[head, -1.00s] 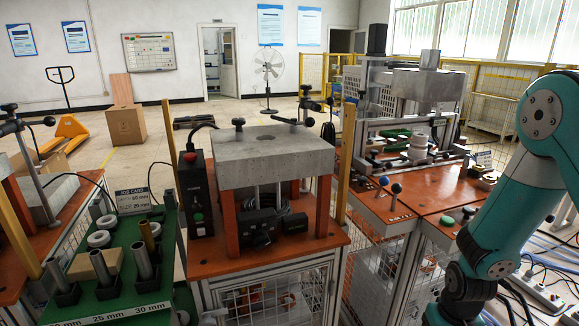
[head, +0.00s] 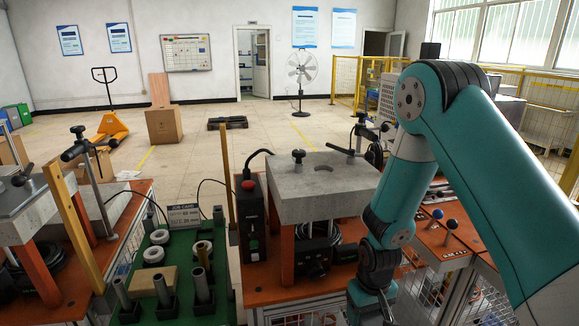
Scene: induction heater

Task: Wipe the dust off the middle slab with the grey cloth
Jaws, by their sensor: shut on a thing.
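The middle slab (head: 318,186) is a thick grey concrete-like block on orange legs, with a dark hole in its top near the back. Its top is mottled, and I cannot tell dust from the stone's own texture. My teal arm hangs down at the slab's right side and covers part of its right edge. My gripper is below the picture's bottom edge, so its jaws are hidden. The grey cloth does not show in this view.
A black control box (head: 252,215) with a red button stands left of the slab. Another slab (head: 28,207) stands far left.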

